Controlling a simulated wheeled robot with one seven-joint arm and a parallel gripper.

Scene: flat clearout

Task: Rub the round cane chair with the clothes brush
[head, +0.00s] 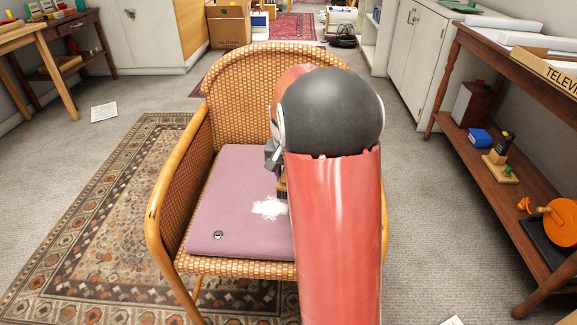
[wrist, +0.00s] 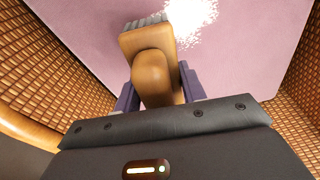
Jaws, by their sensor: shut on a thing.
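The round cane chair (head: 236,84) stands in front of me, with a woven back and sides and a mauve seat cushion (head: 232,178). A white fluffy patch (head: 269,208) lies on the cushion; it also shows in the wrist view (wrist: 190,20). My gripper (wrist: 156,88) is shut on the clothes brush (wrist: 153,72), which has a tan wooden body and grey bristles at the patch's left edge in the wrist view. I cannot tell whether the bristles touch the cushion. In the head view my arm hides most of the brush and the chair's right side.
A small dark round item (head: 218,235) lies on the cushion's front left. A patterned rug (head: 100,215) lies under and left of the chair. A brown shelf table (head: 500,165) stands at the right, a wooden table (head: 28,40) at the left.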

